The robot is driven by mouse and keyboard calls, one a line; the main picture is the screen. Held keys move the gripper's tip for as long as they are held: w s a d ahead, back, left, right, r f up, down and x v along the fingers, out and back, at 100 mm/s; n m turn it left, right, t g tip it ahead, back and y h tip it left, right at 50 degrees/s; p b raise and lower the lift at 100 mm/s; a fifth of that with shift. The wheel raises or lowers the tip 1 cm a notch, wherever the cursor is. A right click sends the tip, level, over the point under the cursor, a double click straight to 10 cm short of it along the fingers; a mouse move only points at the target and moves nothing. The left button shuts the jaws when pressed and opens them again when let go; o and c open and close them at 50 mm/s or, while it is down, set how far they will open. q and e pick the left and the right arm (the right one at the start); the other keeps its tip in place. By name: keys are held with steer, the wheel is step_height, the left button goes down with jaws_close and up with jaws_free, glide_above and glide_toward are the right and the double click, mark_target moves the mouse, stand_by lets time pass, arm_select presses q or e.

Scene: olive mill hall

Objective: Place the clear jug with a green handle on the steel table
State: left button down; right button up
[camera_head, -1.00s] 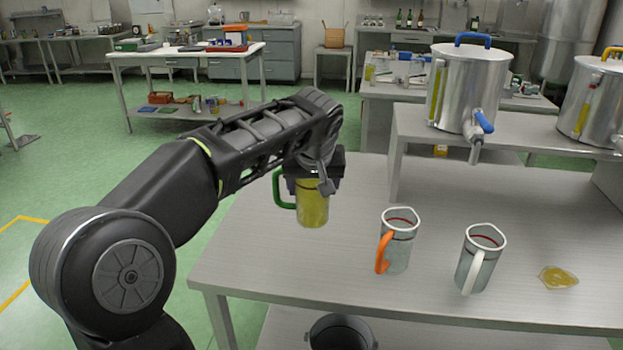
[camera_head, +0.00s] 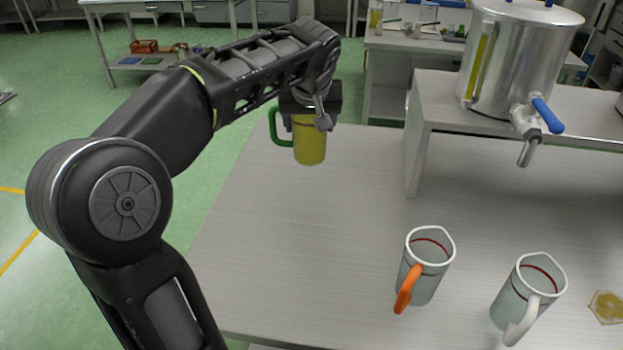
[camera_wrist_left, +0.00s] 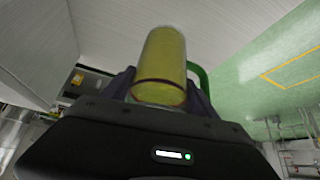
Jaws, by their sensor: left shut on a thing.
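My left gripper (camera_head: 309,108) is shut on the clear jug with a green handle (camera_head: 311,141), which holds yellow-green liquid. The jug hangs upright in front of the far left part of the steel table (camera_head: 290,235); its base looks clear of the top, but I cannot tell the gap. Its green handle (camera_head: 280,128) points left. In the left wrist view the jug (camera_wrist_left: 160,65) sits between the fingers, with the handle (camera_wrist_left: 200,76) on the right. My right gripper is not in view.
A jug with an orange handle (camera_head: 425,268) and one with a white handle (camera_head: 528,300) stand on the table at the front right. A yellow puddle (camera_head: 607,307) lies further right. A steel tank with a blue tap (camera_head: 515,62) stands on a raised shelf (camera_head: 450,105). The table's left middle is bare.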

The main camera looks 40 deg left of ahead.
mark_target(310, 162)
arm_select(q)
steer(key=shift+f, duration=3.05)
steer(key=shift+f, duration=0.1)
steer(key=shift+f, duration=1.8)
steer(key=shift+f+b, duration=0.15)
steer(key=shift+b, duration=0.25)
steer(key=shift+c, duration=1.1)
jaws_free()
